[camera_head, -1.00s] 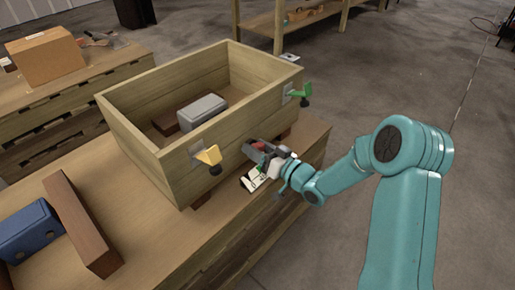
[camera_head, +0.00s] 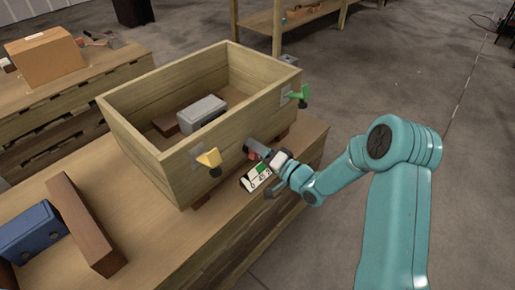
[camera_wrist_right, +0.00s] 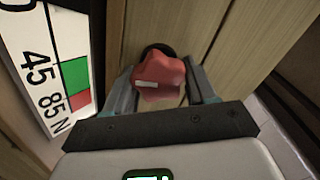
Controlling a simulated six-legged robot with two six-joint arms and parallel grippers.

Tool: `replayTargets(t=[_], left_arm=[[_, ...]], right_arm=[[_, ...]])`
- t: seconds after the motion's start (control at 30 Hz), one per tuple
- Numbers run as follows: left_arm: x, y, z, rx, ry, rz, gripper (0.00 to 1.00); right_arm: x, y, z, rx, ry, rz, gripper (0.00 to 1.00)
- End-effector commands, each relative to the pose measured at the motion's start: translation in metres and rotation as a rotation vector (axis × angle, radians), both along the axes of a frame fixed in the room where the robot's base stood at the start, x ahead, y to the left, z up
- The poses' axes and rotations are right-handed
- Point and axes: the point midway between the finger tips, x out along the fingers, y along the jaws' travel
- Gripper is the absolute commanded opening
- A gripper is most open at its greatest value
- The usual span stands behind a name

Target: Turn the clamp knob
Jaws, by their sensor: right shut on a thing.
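The clamp knob (camera_wrist_right: 158,78) is red and lobed with a white mark, on the front wall of the wooden crate (camera_head: 178,183). My right gripper (camera_head: 256,149) is at that wall, and in the wrist view its fingers (camera_wrist_right: 160,88) are shut on the knob from both sides. In the head view the gripper mostly hides the knob. A white scale plate (camera_head: 256,176) is below the gripper. In the wrist view the plate (camera_wrist_right: 52,68) shows 45, 85 N and green and red bands. My left gripper is not in view.
A yellow lever (camera_head: 208,158) and a green lever (camera_head: 298,96) stick out of the crate wall on either side. A grey box (camera_head: 202,112) lies inside the crate. A brown block (camera_head: 85,225) and a blue case (camera_head: 33,233) lie on the bench at left.

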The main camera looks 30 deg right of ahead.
Motion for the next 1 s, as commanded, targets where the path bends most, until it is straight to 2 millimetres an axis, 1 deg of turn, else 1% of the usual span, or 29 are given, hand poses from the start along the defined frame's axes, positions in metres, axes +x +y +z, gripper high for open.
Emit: replayTargets(t=[0.2,0.6,0.63,0.67,0.7,1.0], left_arm=[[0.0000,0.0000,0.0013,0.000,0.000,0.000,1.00],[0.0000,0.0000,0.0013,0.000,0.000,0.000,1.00],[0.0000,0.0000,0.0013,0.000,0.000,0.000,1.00],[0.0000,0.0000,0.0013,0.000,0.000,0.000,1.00],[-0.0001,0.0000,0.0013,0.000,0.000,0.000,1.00],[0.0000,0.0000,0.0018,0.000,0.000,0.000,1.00]], right_arm=[[-0.0007,0.0008,-0.0017,0.036,0.016,0.003,0.25],[-0.0008,0.0010,-0.0020,0.040,0.018,0.003,0.25],[-0.0008,0.0010,-0.0020,0.040,0.018,0.003,0.59],[-0.0008,0.0009,-0.0021,0.040,0.019,0.002,0.68],[-0.0007,0.0009,-0.0019,0.039,0.017,0.003,0.76],[-0.0018,-0.0005,-0.0007,0.039,0.015,0.000,0.76]])
